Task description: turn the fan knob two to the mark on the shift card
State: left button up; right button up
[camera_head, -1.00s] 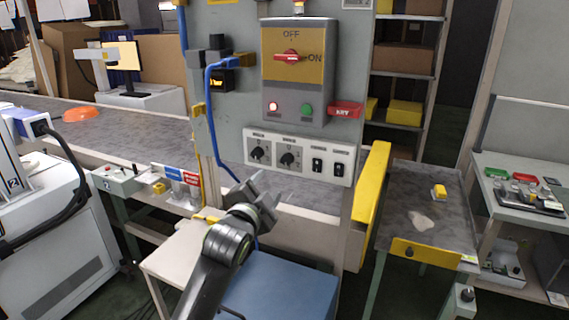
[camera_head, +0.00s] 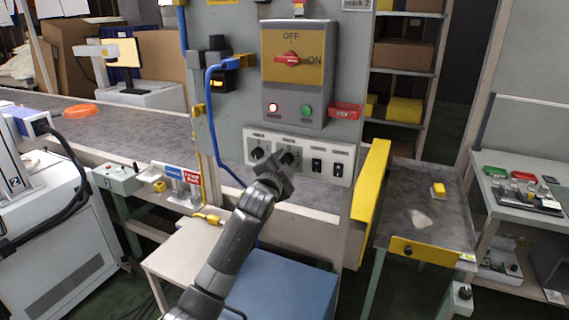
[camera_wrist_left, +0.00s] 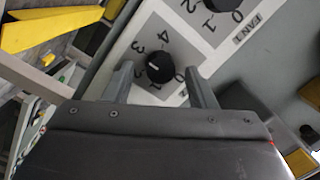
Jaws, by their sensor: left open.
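The fan control plate (camera_head: 300,165) carries two black knobs and two switches. Fan knob two (camera_head: 287,157), the right-hand knob, is partly hidden by my left gripper (camera_head: 276,178). In the left wrist view this knob (camera_wrist_left: 160,68) lies ahead, between the two open fingertips (camera_wrist_left: 158,82), with no visible contact. Its white pointer line points left on the dial, near the 2 and 3; the exact mark is unclear. Fan knob one (camera_wrist_left: 212,4) is cut off at the top edge. A white card (camera_head: 356,4) reading "mark 2" is cut off at the top. My right gripper is not in view.
A switch box (camera_head: 296,105) with a red ON/OFF handle hangs above the plate. A blue cable (camera_head: 210,125) runs left of it. A yellow guard (camera_head: 371,195) stands to the right. A blue box (camera_head: 285,285) lies below the arm.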

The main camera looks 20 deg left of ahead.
pick_arm(q)
jog(key=shift+w, duration=0.2)
jog(key=shift+c, duration=0.2)
jog(key=c, duration=0.9)
